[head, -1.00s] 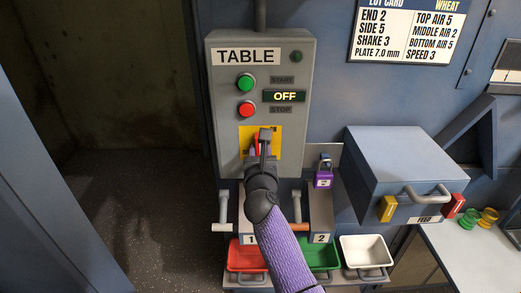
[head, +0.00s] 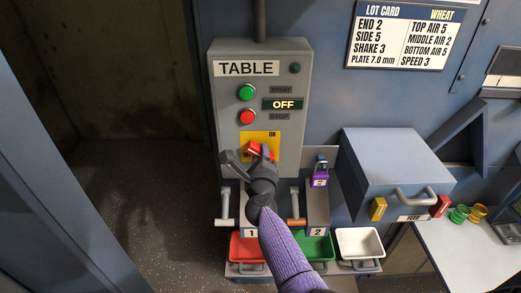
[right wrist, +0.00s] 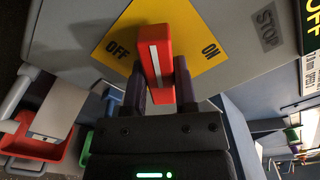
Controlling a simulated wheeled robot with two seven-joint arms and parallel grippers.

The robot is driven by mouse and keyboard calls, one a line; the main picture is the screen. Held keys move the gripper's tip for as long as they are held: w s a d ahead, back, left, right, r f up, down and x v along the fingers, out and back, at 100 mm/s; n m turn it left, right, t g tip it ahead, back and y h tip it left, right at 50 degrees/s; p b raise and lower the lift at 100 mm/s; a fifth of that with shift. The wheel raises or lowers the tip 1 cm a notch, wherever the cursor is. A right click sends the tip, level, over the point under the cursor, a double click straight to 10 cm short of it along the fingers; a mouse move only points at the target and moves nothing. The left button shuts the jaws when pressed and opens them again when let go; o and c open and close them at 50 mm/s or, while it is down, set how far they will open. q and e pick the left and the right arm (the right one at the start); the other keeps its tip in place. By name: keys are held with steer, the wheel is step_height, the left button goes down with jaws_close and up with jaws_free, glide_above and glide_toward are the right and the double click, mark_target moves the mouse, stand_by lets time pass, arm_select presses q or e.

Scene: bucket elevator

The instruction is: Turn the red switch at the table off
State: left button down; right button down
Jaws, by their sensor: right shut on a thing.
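The red switch (head: 262,151) sits on a yellow plate (head: 249,138) low on the grey TABLE control box (head: 292,165). In the right wrist view the red switch handle (right wrist: 152,45) stands between the words OFF and ON on the yellow plate (right wrist: 200,40). My right gripper (right wrist: 159,78) is shut on the handle, one dark finger on each side. In the head view my right gripper (head: 252,160) covers the lower part of the plate, including the OFF label. My left gripper is not in view.
The box has a green START button (head: 246,92), a red STOP button (head: 247,117) and a display (head: 283,104) reading OFF. A purple padlock (head: 320,173) hangs at right. Red (head: 236,249), green (head: 328,245) and white (head: 360,241) trays stand below.

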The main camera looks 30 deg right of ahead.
steer(key=n+p, duration=0.1)
steer(key=n, duration=0.3)
steer(key=shift+p, duration=0.3)
steer(key=shift+n+p, duration=0.4)
steer(key=shift+n, duration=1.2)
steer(key=shift+f, duration=0.1)
steer(key=shift+c, duration=2)
jaws_free()
